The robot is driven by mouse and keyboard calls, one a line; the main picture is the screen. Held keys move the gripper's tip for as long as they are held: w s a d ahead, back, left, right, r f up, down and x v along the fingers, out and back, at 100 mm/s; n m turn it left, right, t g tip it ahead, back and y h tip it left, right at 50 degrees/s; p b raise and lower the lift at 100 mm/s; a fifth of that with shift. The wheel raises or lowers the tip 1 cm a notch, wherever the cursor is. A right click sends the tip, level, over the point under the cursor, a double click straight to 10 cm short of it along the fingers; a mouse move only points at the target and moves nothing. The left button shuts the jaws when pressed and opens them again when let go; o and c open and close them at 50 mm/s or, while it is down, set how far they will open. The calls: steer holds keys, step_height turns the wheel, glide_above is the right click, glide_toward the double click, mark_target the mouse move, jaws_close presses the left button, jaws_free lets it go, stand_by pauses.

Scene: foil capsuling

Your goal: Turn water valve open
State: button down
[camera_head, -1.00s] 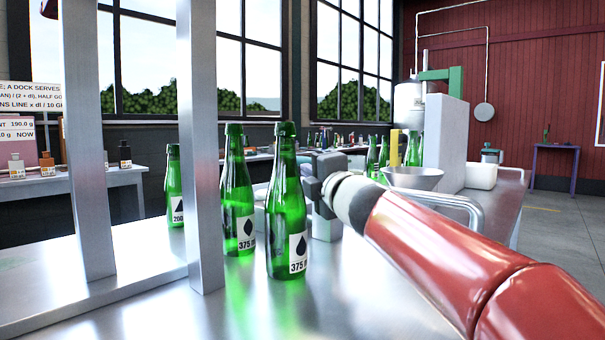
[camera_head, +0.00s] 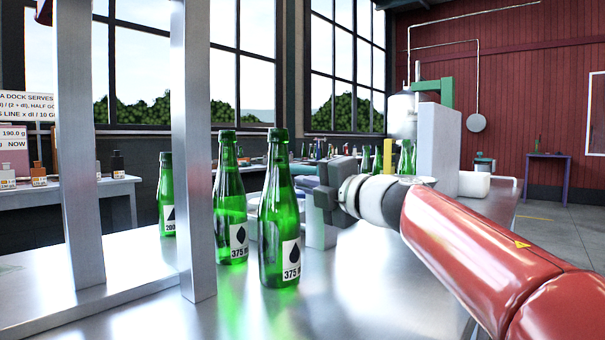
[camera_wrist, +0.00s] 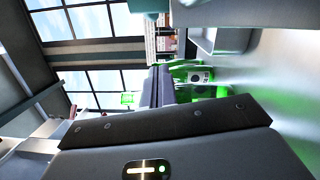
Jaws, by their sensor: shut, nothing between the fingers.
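I cannot make out a water valve in either view. My gripper (camera_head: 318,192) is in the middle of the head view, behind and to the right of the nearest green bottle (camera_head: 279,220), above the steel table (camera_head: 345,300). In the wrist view, my gripper's dark fingers (camera_wrist: 157,87) are together with nothing between them. Green bottles (camera_wrist: 200,76) show beyond and beside the fingers there. The red arm reaches in from the lower right and hides part of the table.
Two more green bottles (camera_head: 231,205) (camera_head: 167,195) stand left of the nearest one. A steel frame post (camera_head: 195,150) rises at the front left. A grey upright panel (camera_head: 438,140) and a white tub (camera_head: 474,184) stand on the far right of the table. Bare table lies in front.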

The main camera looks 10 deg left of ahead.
mark_target(299, 171)
steer(key=w+a+r+p, duration=0.1)
steer(key=w+a, duration=0.1)
steer(key=w, duration=0.4)
steer(key=shift+w+a, duration=0.2)
steer(key=shift+a, duration=0.05)
steer(key=shift+w+d+r+m+t+h+p, duration=0.1)
steer(key=shift+w+m+t+h+p, duration=0.15)
steer(key=shift+m+t+h+p, duration=0.25)
steer(key=shift+w+d+r+m+t+h+p, duration=0.1)
steer(key=shift+w+m+t+h+p, duration=0.25)
steer(key=shift+t, duration=0.25)
steer(key=shift+s, duration=0.1)
